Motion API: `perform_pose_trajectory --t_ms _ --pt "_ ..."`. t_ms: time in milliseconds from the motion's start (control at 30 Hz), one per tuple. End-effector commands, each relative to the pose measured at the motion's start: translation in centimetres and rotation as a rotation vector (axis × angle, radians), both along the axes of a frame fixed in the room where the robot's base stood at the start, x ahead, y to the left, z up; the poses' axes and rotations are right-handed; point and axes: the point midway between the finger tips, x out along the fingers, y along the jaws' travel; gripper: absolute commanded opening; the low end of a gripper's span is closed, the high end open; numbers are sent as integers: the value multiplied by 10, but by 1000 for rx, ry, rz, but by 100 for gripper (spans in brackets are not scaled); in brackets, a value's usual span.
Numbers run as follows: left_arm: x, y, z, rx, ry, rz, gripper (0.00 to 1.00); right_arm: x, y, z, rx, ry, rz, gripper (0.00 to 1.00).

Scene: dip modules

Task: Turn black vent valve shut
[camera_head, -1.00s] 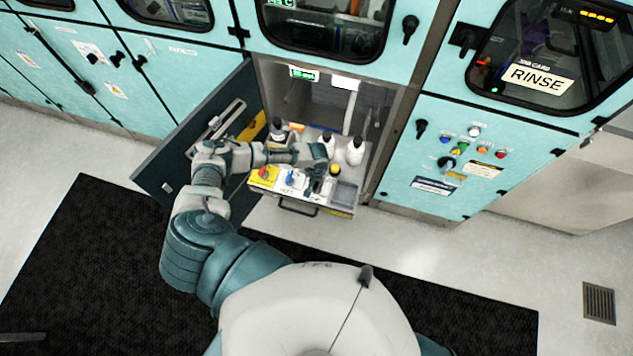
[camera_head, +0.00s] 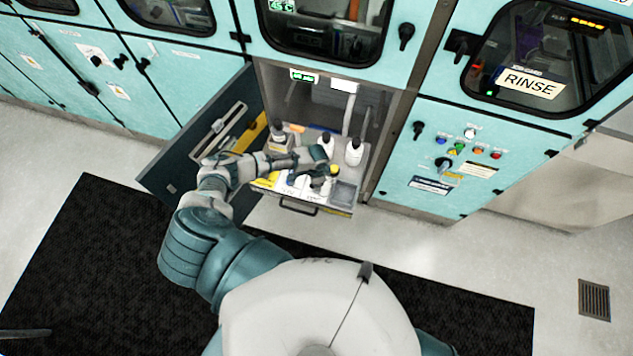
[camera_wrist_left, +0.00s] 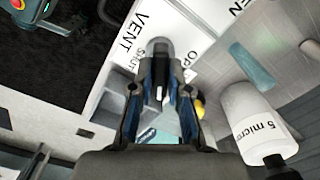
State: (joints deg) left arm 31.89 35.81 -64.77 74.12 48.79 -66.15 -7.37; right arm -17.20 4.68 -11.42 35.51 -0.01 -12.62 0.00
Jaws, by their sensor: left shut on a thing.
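The black vent valve (camera_wrist_left: 160,47) shows in the left wrist view as a dark rounded knob, between the printed VENT, SHUT and OPEN labels on a white panel. My left gripper (camera_wrist_left: 162,82) is shut on it, one finger on each side. The fingers hide much of the valve, and its exact angle is hard to read. In the head view my left gripper (camera_head: 322,170) reaches down over the pulled-out drawer panel (camera_head: 342,195), covering the valve. My right gripper is not in view.
White bottles (camera_head: 354,151) stand behind the hand; one labelled 5 micron (camera_wrist_left: 258,120) is close on the right in the wrist view. A dark open door (camera_head: 205,140) flanks the drawer on the left. A yellow plate (camera_head: 267,180) lies on the drawer's left.

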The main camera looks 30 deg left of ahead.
Motion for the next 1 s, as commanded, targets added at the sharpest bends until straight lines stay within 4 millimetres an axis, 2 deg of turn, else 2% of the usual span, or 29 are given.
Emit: perform_pose_trajectory --t_ms 500,1000 --pt "-3 -3 -2 -4 5 -427 0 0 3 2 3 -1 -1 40" --pt "-3 -3 -3 -4 6 -581 0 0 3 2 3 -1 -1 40"
